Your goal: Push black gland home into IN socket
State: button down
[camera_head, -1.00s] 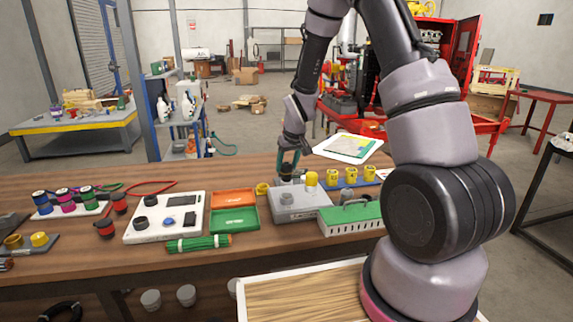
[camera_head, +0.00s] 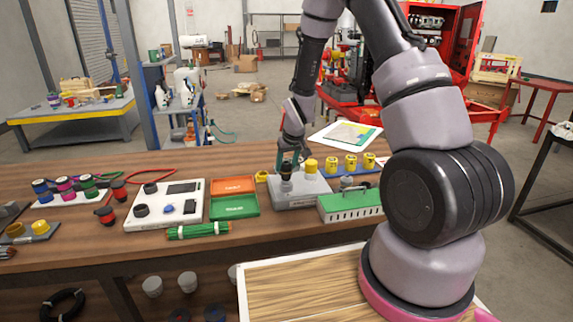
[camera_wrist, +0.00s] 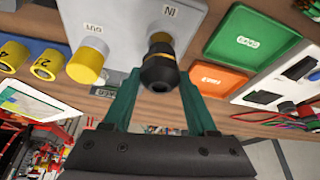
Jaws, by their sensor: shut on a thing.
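My gripper (camera_wrist: 159,76) is shut on the black gland (camera_wrist: 159,72), with one teal finger on each side of it. In the wrist view a yellow band shows on the gland's far side, against the grey stub of the IN socket (camera_wrist: 160,38). The gland looks in line with this socket and touching or very close to it; how deep it sits I cannot tell. In the head view the gland (camera_head: 286,171) stands over the left part of the grey box (camera_head: 300,198). The OUT socket beside it carries a yellow gland (camera_wrist: 87,62).
Several yellow glands (camera_head: 351,161) stand in a row right of the box. A green slotted box (camera_head: 350,206) is at its front right. Orange (camera_head: 233,185) and green (camera_head: 234,207) trays lie to its left, with a white panel (camera_head: 150,217) beyond.

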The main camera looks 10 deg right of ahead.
aim_at(287, 172)
jog(key=shift+f, duration=1.75)
dwell(0.5)
jog(key=shift+c, duration=0.6)
grip_release()
jog(key=a+v, duration=0.1)
jog(key=v, duration=0.9)
jog(key=shift+d+r, duration=0.45)
jog(key=shift+s, duration=0.15)
